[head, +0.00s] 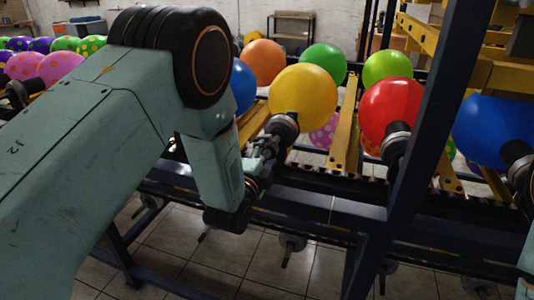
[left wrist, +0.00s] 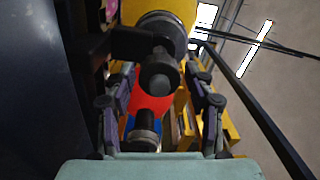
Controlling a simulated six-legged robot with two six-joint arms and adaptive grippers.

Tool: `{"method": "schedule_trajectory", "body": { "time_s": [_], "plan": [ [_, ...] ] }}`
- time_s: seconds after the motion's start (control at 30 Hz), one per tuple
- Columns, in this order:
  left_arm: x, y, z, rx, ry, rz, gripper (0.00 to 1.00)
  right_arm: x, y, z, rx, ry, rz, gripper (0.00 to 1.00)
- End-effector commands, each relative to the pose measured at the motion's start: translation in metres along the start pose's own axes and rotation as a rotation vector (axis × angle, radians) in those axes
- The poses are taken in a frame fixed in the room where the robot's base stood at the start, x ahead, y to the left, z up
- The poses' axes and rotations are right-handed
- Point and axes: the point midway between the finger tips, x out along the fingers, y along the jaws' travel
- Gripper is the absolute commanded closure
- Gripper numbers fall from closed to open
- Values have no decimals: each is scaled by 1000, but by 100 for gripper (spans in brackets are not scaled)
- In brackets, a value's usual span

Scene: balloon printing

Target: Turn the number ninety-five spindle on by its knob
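A yellow balloon (head: 303,92) sits on a dark spindle (head: 284,124) in the middle of the head view. No number is legible, so I cannot tell which spindle is ninety-five. My left gripper (head: 262,152) is at the near end of this spindle. In the left wrist view, the left gripper (left wrist: 160,103) is open, one finger on each side. A dark knob-like end (left wrist: 159,74) of the spindle shows between the fingers, with gaps on both sides; I see no clear contact. The yellow balloon (left wrist: 130,11) shows above it. My right gripper is not in view.
A red balloon (head: 390,103) and a blue balloon (head: 485,130) sit on spindles to the right. A dark upright post (head: 424,115) stands right of the yellow balloon. A dark rail (head: 330,208) runs below the spindles. Several spotted balloons are at the left.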

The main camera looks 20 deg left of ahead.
Motion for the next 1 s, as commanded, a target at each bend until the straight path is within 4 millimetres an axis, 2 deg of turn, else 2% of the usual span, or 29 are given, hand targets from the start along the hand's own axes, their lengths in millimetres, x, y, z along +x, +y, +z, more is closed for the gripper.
{"method": "schedule_trajectory", "body": {
  "time_s": [0.07,0.47,0.57,1.0],
  "plan": [
    [0,0,0,0,0,1,37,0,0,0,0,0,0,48],
    [-6,1,0,0,0,2,37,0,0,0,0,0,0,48],
    [-19,1,0,0,0,4,37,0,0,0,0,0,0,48],
    [-99,1,0,1,-1,4,37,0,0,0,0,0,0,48]
  ]
}}
